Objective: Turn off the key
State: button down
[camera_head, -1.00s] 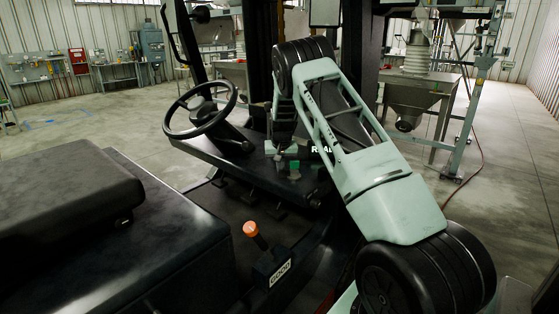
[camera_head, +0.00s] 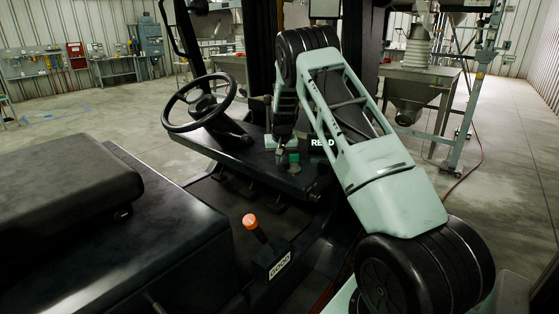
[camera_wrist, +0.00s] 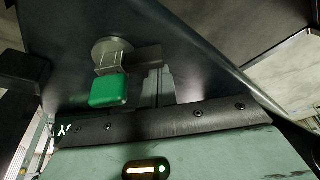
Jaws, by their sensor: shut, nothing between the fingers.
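The key has a green grip (camera_wrist: 110,91) and a pale shank that meets a round metal switch plate (camera_wrist: 112,51) on the dark dash panel. In the head view the green key (camera_head: 294,158) shows small on the dash, right of the steering wheel. My gripper (camera_wrist: 157,84) is shut and empty. In the wrist view its fingers lie just right of the key, with a narrow gap seeming to remain; whether they touch is hard to tell. In the head view my gripper (camera_head: 283,153) is at the dash, beside the key and partly dark against the panel.
The steering wheel (camera_head: 203,102) stands left of the key. A lever with an orange knob (camera_head: 250,221) rises in front, and the dark seat (camera_head: 65,185) fills the left. A metal hopper (camera_head: 411,95) stands behind at the right. Open floor lies behind the wheel.

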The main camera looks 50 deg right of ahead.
jog(key=shift+s+a+f+n+b, duration=0.1)
jog(key=shift+s+n+b, duration=0.05)
jog(key=shift+n+b, duration=0.25)
jog(key=shift+s+a+n+t+y+b, duration=0.15)
jog(key=shift+s+a+n+y+b, duration=0.1)
jog(key=shift+n+b, duration=0.35)
jog(key=shift+s+a+n+t+y+b, duration=0.15)
jog(key=shift+s+n+y+b, duration=0.1)
jog(key=shift+n+b, duration=0.35)
jog(key=shift+s+a+n+y+b, duration=0.2)
jog(key=shift+s+n+b, duration=0.1)
jog(key=shift+n, duration=0.5)
jog(key=shift+s+a+n+y+b, duration=0.1)
jog(key=shift+s+n+y+b, duration=0.15)
jog(key=shift+n, duration=0.55)
jog(key=shift+s+n, duration=0.2)
jog(key=shift+n, duration=0.2)
jog(key=shift+s+a+b, duration=0.15)
jog(key=shift+b, duration=0.15)
jog(key=shift+s, duration=0.2)
